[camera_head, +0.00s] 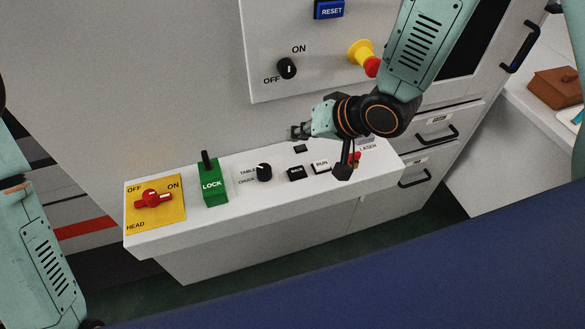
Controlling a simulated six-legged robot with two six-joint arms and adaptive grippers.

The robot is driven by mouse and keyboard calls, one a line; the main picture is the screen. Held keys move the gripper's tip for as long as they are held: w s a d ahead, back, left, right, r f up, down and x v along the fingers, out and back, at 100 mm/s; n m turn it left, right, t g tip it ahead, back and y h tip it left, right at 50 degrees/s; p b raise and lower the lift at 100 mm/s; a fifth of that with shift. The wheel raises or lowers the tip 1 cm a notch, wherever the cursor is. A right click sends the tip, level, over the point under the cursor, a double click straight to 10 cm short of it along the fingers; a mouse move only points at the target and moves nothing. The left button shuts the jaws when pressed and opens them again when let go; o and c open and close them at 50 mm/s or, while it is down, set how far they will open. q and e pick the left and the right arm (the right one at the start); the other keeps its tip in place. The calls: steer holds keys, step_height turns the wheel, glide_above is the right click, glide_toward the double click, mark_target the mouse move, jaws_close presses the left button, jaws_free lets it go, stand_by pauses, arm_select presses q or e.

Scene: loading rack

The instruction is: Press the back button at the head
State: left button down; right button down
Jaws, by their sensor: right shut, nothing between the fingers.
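The back button (297,173) is a black rectangular key with small pale lettering on the white control ledge, between the black TABLE/CHUCK knob and the pale RUN button. My right gripper (298,132) comes in from the upper right, with its dark fingertips pointing left. It is shut and empty. In the picture it shows above the back button, beyond a small black button on the ledge. It looks apart from the back button; its height over the ledge is hard to judge. My left arm shows at the left edge, but its gripper is out of view.
The ledge also carries a green LOCK block (214,186) with a black lever and a yellow HEAD plate (168,219) with a red switch. Above stands a panel with an ON/OFF knob (287,68), a blue RESET button (329,9) and a yellow-red button (361,54).

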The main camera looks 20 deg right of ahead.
steer(key=b, duration=0.8)
glide_above(300, 171)
steer(key=f, duration=0.8)
steer(key=shift+s, duration=0.3)
steer(key=shift+w+d+f+b, duration=0.15)
steer(key=shift+f+b, duration=0.2)
steer(key=shift+f, duration=0.2)
steer(key=shift+w, duration=0.15)
steer(key=shift+s+r, duration=0.15)
steer(key=shift+s, duration=0.1)
steer(key=shift+w, duration=0.2)
